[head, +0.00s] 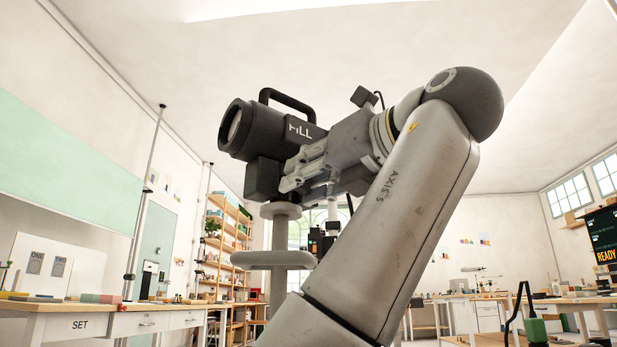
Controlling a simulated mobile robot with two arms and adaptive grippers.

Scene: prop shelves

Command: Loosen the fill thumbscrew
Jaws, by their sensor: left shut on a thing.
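The fill light (262,130) is a dark lamp with a round lens, a top handle and pale lettering on its side. It sits on a grey stand (281,228) with a black block (263,180) under the lamp head. My left gripper (299,170) is against the right side of that block, its fingers closed. The fill thumbscrew is hidden at the fingertips, where the left gripper is shut on it. My left arm crosses the middle of the view. My right gripper is not in view.
A workbench (120,322) marked SET stands at the lower left. A wooden shelf (228,245) with several items is behind the stand. More benches (480,297) stand at the back right. The air left of the lamp is clear.

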